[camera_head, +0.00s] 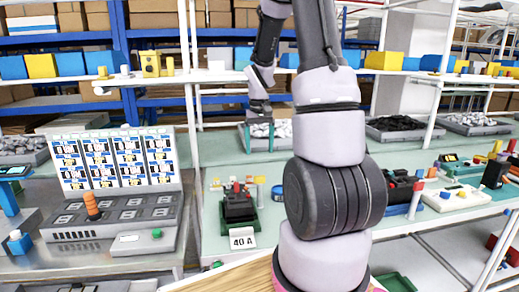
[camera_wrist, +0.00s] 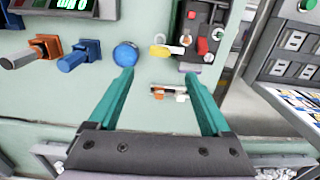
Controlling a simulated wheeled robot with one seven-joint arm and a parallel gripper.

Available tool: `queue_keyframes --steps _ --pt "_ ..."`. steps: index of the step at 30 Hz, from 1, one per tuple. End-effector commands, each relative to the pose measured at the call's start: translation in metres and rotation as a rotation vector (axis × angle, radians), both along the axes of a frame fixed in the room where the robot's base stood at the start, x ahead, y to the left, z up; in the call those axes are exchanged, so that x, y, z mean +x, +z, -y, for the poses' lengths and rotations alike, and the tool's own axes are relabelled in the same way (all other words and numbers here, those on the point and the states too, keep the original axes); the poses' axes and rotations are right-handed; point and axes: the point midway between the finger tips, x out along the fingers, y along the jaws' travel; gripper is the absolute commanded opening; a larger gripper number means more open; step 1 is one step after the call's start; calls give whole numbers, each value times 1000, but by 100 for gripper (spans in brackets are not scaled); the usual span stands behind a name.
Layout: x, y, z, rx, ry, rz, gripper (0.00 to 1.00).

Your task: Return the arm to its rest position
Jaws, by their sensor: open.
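My arm rises through the middle of the head view and bends over to the left. A dark breaker (camera_head: 239,205) with a red part on top sits in a green tray on the bench, behind a "40 A" label (camera_head: 242,238). A dark device with red parts (camera_wrist: 203,32) shows beyond the right finger in the wrist view.
A grey test console (camera_head: 115,218) with an orange handle (camera_head: 92,206) stands at the left. A bin of grey pieces (camera_head: 268,143) is at the bench's back, below shelves with blue and yellow boxes. A blue knob (camera_wrist: 126,54) and a small orange-and-white piece (camera_wrist: 181,98) lie near the fingertips.

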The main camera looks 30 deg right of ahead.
Motion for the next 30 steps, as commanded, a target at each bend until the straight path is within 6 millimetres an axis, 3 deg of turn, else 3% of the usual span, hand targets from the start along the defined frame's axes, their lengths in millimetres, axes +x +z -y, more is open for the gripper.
queue_keyframes --steps 8,11,14,20,24,30 --pt "0 0 0 0 0 1 82" --pt "-2 11 -4 -1 -3 20 82" --pt "-9 37 -15 0 -12 67 82" --pt "-44 109 -51 23 -42 215 82" --pt "-77 151 -75 55 -61 322 82" --pt "-132 194 -106 120 -79 469 82"
